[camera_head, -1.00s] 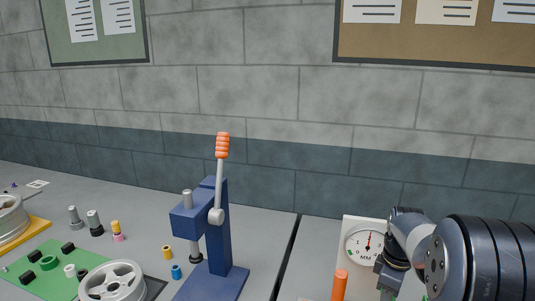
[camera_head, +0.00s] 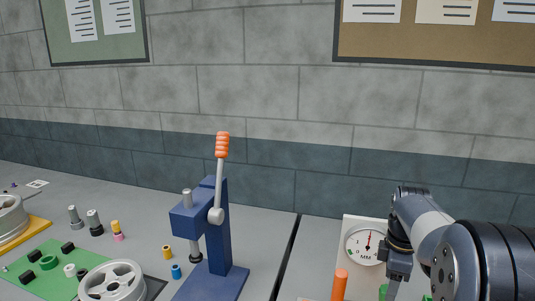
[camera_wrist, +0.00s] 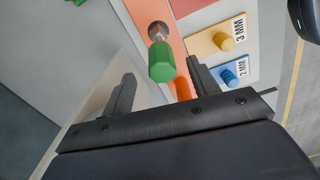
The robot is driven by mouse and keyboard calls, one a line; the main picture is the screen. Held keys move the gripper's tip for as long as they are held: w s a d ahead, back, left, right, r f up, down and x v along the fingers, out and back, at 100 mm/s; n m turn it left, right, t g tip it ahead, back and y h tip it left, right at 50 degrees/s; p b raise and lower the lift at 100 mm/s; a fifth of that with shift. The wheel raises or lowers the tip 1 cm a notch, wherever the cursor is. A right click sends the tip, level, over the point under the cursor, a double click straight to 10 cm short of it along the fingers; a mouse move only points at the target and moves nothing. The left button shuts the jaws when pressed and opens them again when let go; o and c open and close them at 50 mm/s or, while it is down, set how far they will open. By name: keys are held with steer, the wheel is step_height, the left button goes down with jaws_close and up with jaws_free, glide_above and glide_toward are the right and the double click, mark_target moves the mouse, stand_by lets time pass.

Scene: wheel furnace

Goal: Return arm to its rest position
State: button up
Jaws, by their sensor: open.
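My arm (camera_head: 427,222) reaches in from the right edge of the head view, bent downward in front of the gauge panel. My gripper (camera_wrist: 160,69) shows in the wrist view with its two dark fingers spread apart. A green cylinder on a metal stem (camera_wrist: 161,62) lies between the fingertips in that picture, and I see no finger touching it. The gripper also shows in part at the lower right of the head view (camera_head: 394,284), where its fingertips are unclear.
A panel with a round dial (camera_head: 365,246) stands behind my wrist, with an orange post (camera_head: 339,284) at its left. A blue lever press (camera_head: 217,235) and a wheel (camera_head: 113,281) stand further left. Yellow "3 MM" (camera_wrist: 216,40) and blue "2 MM" (camera_wrist: 231,74) plates lie beside the green cylinder.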

step_height(320, 180, up, 6)
steer(key=shift+f, duration=0.1)
stand_by(0.4)
step_height(320, 180, down, 10)
steer(key=shift+f, duration=0.1)
steer(key=shift+f+m, duration=0.3)
steer(key=m, duration=0.4)
steer(key=shift+w+d+m, duration=0.2)
steer(key=shift+m, duration=0.2)
